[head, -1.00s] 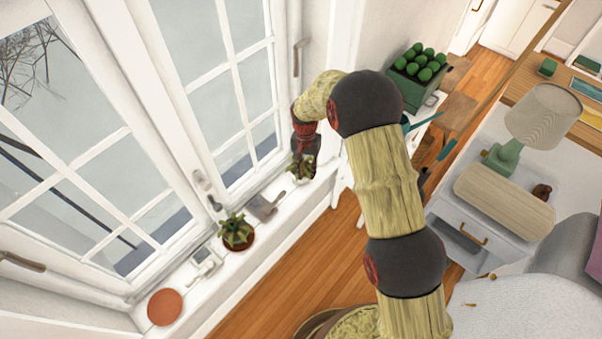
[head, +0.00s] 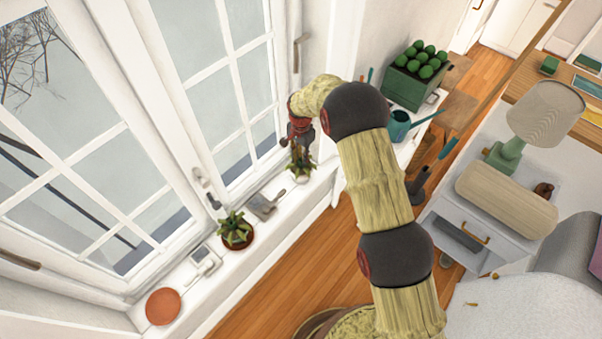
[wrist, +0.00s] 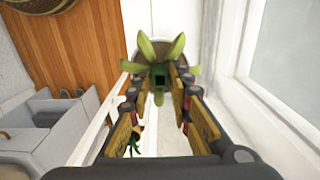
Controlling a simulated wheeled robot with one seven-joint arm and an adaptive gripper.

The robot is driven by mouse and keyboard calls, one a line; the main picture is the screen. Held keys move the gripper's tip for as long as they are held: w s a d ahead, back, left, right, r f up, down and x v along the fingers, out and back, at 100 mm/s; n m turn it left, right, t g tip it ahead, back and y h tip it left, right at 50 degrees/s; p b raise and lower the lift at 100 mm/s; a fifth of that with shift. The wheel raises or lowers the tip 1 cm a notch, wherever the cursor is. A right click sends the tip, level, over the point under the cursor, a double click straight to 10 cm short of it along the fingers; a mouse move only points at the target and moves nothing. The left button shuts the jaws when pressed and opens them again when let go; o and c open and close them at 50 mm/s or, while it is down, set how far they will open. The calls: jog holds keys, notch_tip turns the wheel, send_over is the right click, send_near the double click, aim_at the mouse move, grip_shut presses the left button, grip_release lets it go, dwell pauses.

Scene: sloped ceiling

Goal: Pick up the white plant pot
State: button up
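The white plant pot (head: 299,176) holds a green leafy plant and stands on the window sill (head: 272,217). My gripper (head: 300,148) is above it, pointing down, close to the leaves. In the wrist view the green leaves (wrist: 160,50) spread beyond and around the fingertips of my gripper (wrist: 164,80). The fingers are apart, with the plant's green centre showing in the gap. Most of the pot is hidden by leaves in the wrist view. I cannot tell whether the fingertips touch the leaves.
A potted plant in a brown pot (head: 236,236), a grey object (head: 264,205), a small white item (head: 205,262) and a round terracotta piece (head: 163,306) are on the sill. The window stands close on the left. A green crate (head: 414,85) stands behind right.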

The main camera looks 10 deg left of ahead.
aim_at(301, 169)
notch_tip(301, 169, down, 3)
jog(key=shift+f+b, duration=0.2)
jog(key=shift+b, duration=0.2)
jog(key=c, duration=0.3)
grip_shut()
jog(key=shift+w+r, duration=0.1)
